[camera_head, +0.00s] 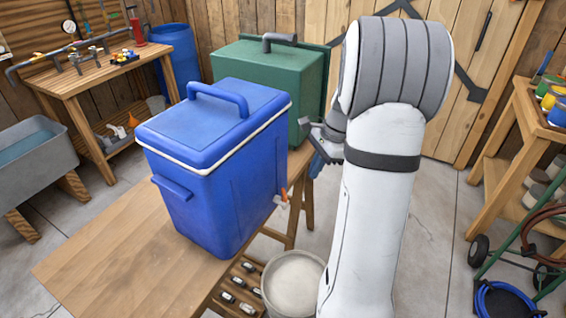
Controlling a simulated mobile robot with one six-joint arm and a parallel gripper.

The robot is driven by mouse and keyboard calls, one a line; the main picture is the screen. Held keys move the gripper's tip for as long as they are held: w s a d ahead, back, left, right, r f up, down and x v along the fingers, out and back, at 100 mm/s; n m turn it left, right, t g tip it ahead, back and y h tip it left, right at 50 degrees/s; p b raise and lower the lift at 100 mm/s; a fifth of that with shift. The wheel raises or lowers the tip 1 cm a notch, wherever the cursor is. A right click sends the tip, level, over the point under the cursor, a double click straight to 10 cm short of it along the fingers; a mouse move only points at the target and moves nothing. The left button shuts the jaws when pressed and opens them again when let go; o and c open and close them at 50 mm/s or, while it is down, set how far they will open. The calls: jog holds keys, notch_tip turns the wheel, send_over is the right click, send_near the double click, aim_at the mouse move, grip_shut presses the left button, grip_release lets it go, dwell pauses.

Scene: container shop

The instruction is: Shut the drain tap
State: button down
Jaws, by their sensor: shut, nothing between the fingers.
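A blue cooler (200,190) with a blue lid and white rim stands on the wooden table (95,262). The drain tap (284,196), small with an orange lever and a pale body, sticks out low on the cooler's right side. Its lever looks roughly upright, but it is too small to tell whether the tap is open or shut. My gripper (308,124) is shut and empty. It shows above and to the right of the tap, apart from it, in front of the green box. My arm partly hides the gripper's far side.
A green box (262,68) with a grey handle stands behind the cooler. A pale bucket (293,283) stands on the floor below the tap. A workbench and grey sink are at left; a paint shelf (528,133) and hose cart (512,262) are at right.

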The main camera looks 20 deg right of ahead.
aim_at(284, 196)
jog(key=w+a+f+m+p, duration=0.2)
jog(key=a+f, duration=0.2)
jog(key=f, duration=0.4)
jog(key=shift+w+a+f+y, duration=0.15)
jog(key=shift+a+f+y, duration=0.15)
jog(key=shift+a+f, duration=0.05)
